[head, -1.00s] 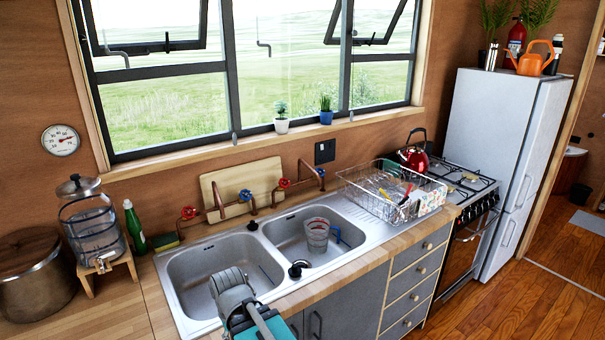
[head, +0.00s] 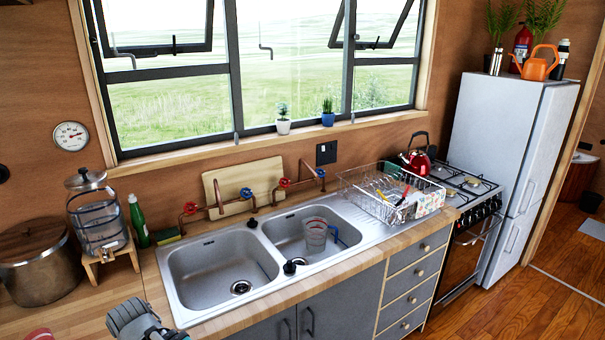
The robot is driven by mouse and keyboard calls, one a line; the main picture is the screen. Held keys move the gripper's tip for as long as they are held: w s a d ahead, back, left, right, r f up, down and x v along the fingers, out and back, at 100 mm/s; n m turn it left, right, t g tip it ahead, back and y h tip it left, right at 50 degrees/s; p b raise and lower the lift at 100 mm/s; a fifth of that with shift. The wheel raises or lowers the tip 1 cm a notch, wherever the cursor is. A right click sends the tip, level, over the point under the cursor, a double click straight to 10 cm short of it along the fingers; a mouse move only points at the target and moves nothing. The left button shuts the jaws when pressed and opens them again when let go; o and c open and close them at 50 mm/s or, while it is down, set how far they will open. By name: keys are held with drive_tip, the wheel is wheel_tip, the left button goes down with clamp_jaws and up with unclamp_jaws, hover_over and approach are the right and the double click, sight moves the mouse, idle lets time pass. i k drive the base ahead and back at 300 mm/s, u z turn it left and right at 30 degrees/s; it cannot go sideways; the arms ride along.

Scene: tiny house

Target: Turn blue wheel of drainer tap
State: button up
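The tap beside the drainer has a blue wheel (head: 320,172) at its right end and a red wheel (head: 284,183) at its left end, on copper pipes along the back of the right basin. A second tap to its left has a blue wheel (head: 246,193) and a red wheel (head: 190,208). A grey and teal part of my arm shows at the bottom edge, left of the sink and well short of both taps. My gripper's fingers do not show.
The wire dish drainer (head: 392,195) stands right of the basins, close to the right tap. A clear jug (head: 315,236) is in the right basin. A cutting board (head: 240,185) leans behind the left tap. A glass dispenser (head: 97,222) stands left of the sink.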

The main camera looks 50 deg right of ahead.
sight(320, 176)
drive_tip(key=u, duration=1.45)
drive_tip(key=k, duration=1.35)
drive_tip(key=z, duration=1.35)
